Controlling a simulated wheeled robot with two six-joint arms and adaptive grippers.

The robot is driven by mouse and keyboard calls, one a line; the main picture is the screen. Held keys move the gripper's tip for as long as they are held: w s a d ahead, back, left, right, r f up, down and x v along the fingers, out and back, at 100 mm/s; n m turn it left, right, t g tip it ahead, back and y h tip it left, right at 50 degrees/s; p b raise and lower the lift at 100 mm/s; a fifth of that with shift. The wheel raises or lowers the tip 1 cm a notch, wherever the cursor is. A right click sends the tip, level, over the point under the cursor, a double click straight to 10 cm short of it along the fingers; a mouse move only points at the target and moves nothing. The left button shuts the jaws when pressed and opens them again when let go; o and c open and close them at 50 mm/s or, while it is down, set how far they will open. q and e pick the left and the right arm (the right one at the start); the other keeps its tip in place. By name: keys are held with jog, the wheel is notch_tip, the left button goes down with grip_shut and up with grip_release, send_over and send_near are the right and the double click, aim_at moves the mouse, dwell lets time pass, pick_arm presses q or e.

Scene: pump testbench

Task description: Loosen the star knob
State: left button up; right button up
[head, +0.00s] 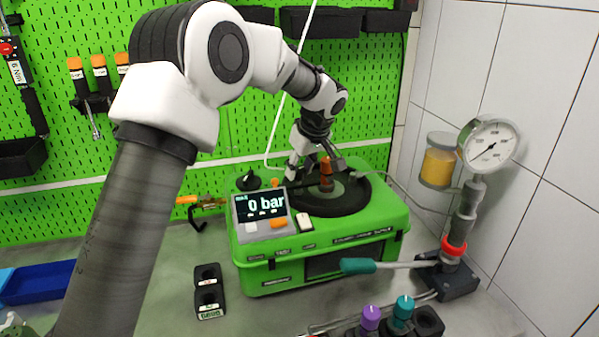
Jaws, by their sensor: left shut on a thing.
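An orange upright knob (326,168) stands at the middle of the round black disc (352,200) on top of the green pump case (300,262). My left arm reaches over from the left, and my left gripper (318,170) points down with its fingers around the orange knob, shut on it. The fingers hide part of the knob, so its star outline cannot be made out. A black knob (248,180) sits apart on the case's back left corner. The display (260,205) reads 0 bar. My right gripper is not in view.
A pressure gauge (489,145) on a post, with a long teal-handled lever (358,266), stands at the right. A black two-hole holder (208,291) is left of the case. Purple (370,317) and teal (404,307) capped pieces stand in front. A blue tray (40,283) lies far left.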

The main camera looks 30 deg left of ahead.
pick_arm(q)
jog(key=n+g, duration=0.1)
jog(key=n, duration=0.1)
jog(key=shift+w+r+n+p, duration=0.1)
jog(key=shift+n+p, duration=0.25)
jog(key=shift+n, duration=0.05)
jog(key=n+g+p, duration=0.1)
jog(key=n+p, duration=0.1)
jog(key=n, duration=0.1)
jog(key=shift+r+n+g, duration=0.1)
jog(key=shift+n+g, duration=0.2)
jog(key=n+g+p, duration=0.1)
jog(key=n+p, duration=0.1)
jog(key=n+g+p, duration=0.1)
jog(key=n+p, duration=0.1)
jog(key=n, duration=0.1)
jog(key=shift+w+h, duration=0.15)
jog(key=shift+h, duration=0.15)
jog(key=shift+a+n+g+h+p, duration=0.1)
jog(key=shift+n+g+h+p, duration=0.25)
jog(key=shift+n+p, duration=1.05)
jog(key=shift+f, duration=0.2)
jog(key=o, duration=1.1)
jog(key=shift+o, duration=0.2)
